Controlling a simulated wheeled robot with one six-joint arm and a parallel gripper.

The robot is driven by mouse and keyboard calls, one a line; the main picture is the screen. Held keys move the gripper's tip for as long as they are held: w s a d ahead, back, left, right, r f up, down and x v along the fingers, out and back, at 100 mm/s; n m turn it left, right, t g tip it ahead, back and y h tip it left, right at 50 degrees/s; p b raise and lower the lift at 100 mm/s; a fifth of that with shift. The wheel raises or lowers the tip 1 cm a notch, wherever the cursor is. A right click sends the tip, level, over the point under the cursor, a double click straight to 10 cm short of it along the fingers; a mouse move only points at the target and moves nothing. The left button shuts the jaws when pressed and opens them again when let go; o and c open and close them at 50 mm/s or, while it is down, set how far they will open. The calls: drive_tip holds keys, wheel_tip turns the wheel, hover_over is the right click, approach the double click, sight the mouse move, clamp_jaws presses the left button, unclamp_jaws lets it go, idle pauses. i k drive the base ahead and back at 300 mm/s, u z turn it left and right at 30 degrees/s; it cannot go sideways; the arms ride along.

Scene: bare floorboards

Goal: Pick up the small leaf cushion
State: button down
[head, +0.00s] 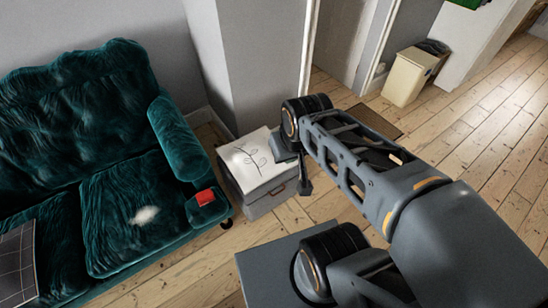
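The small leaf cushion (254,163) is white with a dark line drawing of a leafy branch. It lies flat on top of a grey box (266,206) beside the sofa's right end. My gripper (298,172) is at the cushion's right edge, pointing down. My wrist hides part of it, and I cannot tell whether its fingers are apart or whether it touches the cushion.
A dark green velvet sofa (105,120) fills the left side, with a red item (205,197), a white patch (144,215) and a dark checked cushion (18,262) on it. A cream bin (404,80) and a dark mat (375,121) are at the back. Wooden floor is open at right.

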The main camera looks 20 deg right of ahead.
sight(249, 159)
drive_tip(key=k, duration=1.2)
drive_tip(key=u, duration=0.75)
drive_tip(key=i, duration=1.4)
drive_tip(key=z, duration=0.55)
